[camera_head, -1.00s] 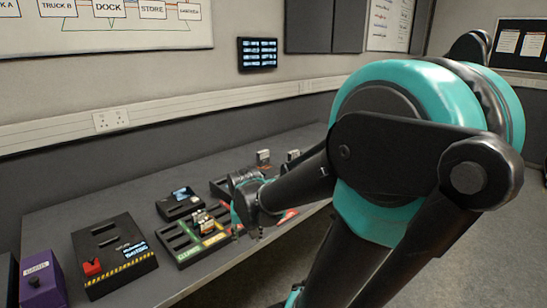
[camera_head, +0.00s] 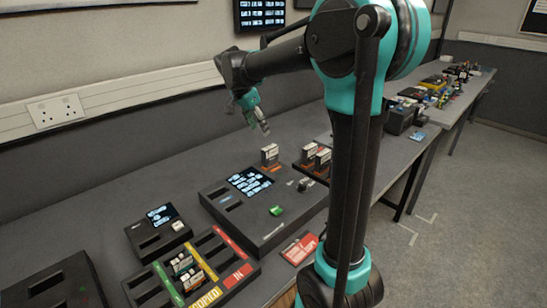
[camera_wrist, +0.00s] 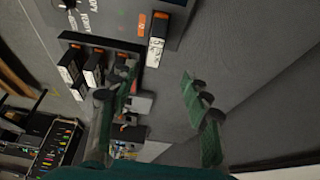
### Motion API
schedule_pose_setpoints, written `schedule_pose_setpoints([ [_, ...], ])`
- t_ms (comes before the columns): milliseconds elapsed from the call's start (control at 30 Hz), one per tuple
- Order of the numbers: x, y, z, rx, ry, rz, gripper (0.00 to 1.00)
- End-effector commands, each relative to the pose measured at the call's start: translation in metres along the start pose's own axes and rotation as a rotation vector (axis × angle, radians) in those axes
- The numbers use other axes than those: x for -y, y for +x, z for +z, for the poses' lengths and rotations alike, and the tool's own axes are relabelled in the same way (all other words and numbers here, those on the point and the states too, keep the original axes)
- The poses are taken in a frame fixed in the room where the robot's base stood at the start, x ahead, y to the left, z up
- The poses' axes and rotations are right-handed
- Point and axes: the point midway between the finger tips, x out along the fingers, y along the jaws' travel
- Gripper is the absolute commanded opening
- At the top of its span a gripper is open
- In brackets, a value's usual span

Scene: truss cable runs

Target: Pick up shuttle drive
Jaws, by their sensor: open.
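An upright, pale-labelled drive (camera_head: 270,154) stands at the back edge of a black console, and it also shows in the wrist view (camera_wrist: 156,40) with an orange end. Two similar drives (camera_head: 315,157) stand in a dark rack to its right. Two small pale drives (camera_head: 184,266) sit in the striped tray at the front. I cannot read which is the shuttle drive. My gripper (camera_head: 263,127) is open and empty, above the bench and up-left of the lone drive. In the wrist view its fingers (camera_wrist: 155,100) are spread, with bench between them.
The black console (camera_head: 235,220) has a lit screen and a green button. A striped tray (camera_head: 225,245), a small dark unit (camera_head: 158,230) and a red card (camera_head: 298,249) lie nearby. Cluttered equipment (camera_head: 440,85) stands farther right.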

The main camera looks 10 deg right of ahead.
Motion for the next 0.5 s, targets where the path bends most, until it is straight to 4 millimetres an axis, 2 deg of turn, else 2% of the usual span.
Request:
schedule_pose_setpoints([
  [300, -0.001, 0.065, -0.001, 0.001, 0.0, 0.001, 0.48],
  [500, -0.001, 0.096, -0.001, 0.001, 0.0, 0.0, 0.48],
])
